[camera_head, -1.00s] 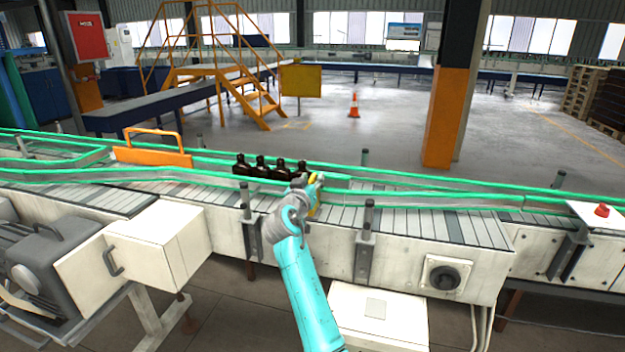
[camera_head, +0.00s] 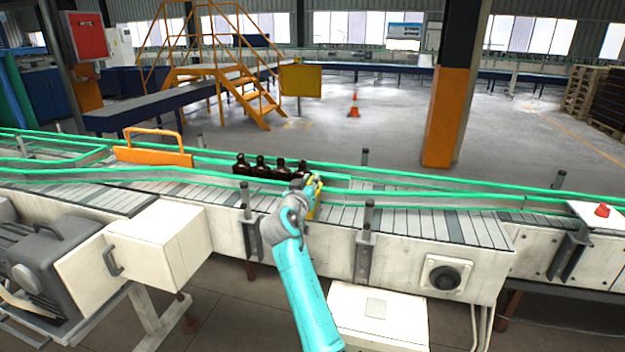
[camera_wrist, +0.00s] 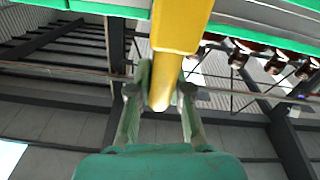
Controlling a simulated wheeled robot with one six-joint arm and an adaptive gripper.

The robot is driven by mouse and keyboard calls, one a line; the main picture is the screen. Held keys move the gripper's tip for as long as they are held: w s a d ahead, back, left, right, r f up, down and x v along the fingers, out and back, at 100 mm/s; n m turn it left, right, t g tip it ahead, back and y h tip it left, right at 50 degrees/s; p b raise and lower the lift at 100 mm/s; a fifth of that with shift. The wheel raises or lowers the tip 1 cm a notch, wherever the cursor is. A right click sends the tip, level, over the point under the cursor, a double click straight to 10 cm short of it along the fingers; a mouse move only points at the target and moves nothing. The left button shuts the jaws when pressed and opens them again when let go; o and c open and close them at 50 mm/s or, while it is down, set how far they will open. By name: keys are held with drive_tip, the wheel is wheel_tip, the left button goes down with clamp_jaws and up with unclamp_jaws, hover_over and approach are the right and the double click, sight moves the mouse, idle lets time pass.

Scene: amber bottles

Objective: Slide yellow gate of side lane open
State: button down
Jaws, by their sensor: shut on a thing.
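The yellow gate (camera_head: 317,206) stands at the conveyor lane, partly hidden behind my gripper (camera_head: 314,182) in the head view. In the wrist view the yellow gate (camera_wrist: 182,25) comes in from the top, and its rounded yellow handle hangs down between the fingers. My gripper (camera_wrist: 160,90) is shut on this handle, with one finger on each side. Several dark amber bottles (camera_head: 262,168) stand in a row just left of the gate. They also show at the upper right in the wrist view (camera_wrist: 240,55).
Green guide rails (camera_head: 440,200) run along both sides of the slatted conveyor (camera_head: 400,222). An orange gate (camera_head: 152,156) with a looped handle stands further left. Dark posts (camera_head: 368,220) rise from the near edge. A red button (camera_head: 602,210) sits at the far right.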

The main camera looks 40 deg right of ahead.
drive_tip(key=v, duration=0.4)
drive_tip(key=shift+s+a, duration=0.2)
drive_tip(key=shift+s, duration=0.2)
drive_tip(key=c, duration=1.1)
unclamp_jaws()
drive_tip(key=shift+c, duration=0.2)
drive_tip(key=shift+a, duration=0.15)
drive_tip(key=v, duration=1.2)
